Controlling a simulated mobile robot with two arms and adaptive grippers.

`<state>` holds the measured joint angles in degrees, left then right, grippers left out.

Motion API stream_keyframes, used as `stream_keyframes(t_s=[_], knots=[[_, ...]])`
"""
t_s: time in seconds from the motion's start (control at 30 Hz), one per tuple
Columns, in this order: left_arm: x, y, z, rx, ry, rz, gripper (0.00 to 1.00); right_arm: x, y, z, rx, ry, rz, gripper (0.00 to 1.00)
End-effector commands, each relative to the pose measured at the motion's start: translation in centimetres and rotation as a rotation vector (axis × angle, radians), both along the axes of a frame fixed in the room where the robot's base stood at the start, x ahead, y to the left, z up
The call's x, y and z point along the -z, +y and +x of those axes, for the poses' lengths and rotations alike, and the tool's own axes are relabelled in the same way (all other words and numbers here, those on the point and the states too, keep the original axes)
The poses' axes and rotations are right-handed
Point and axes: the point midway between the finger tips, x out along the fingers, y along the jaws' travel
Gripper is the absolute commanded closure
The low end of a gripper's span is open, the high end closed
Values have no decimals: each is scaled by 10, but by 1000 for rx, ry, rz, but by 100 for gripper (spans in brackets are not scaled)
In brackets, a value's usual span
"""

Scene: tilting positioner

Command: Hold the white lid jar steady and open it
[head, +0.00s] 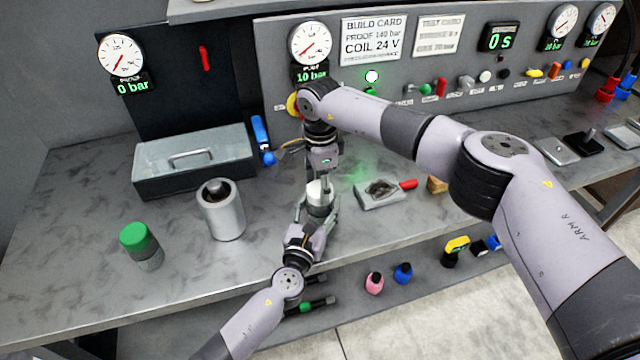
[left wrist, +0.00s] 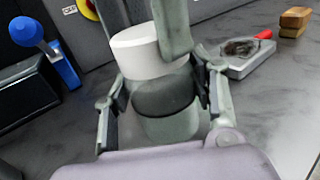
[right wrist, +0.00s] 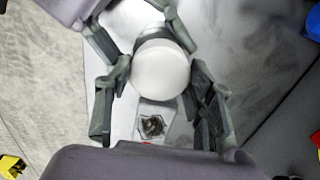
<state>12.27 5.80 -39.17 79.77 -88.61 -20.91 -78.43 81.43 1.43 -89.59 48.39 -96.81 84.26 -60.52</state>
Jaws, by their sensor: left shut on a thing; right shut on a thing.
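The white lid jar (head: 320,200) stands upright near the front edge of the workbench. In the left wrist view its white lid (left wrist: 148,50) sits on a grey-green see-through body (left wrist: 166,105). My left gripper (head: 316,210) comes from the front and is shut around the jar's body. My right gripper (head: 320,180) comes down from above and is shut on the white lid. The right wrist view looks down on the round lid (right wrist: 160,68) between the right fingers. Whether the lid has turned cannot be told.
A green-lid jar (head: 140,245), a grey metal cylinder (head: 222,210) and a grey box with a handle (head: 195,160) stand at left. A tray with a red handle (head: 382,192) lies just right of the jar. Gauges and switches line the back panel (head: 430,70).

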Motion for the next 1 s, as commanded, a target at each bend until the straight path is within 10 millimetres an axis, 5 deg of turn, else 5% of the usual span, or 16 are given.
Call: stream_keyframes(t_s=[1.0], knots=[[0, 0, 0, 0, -1, 0, 100, -22, 0, 0, 0, 0, 0, 84]])
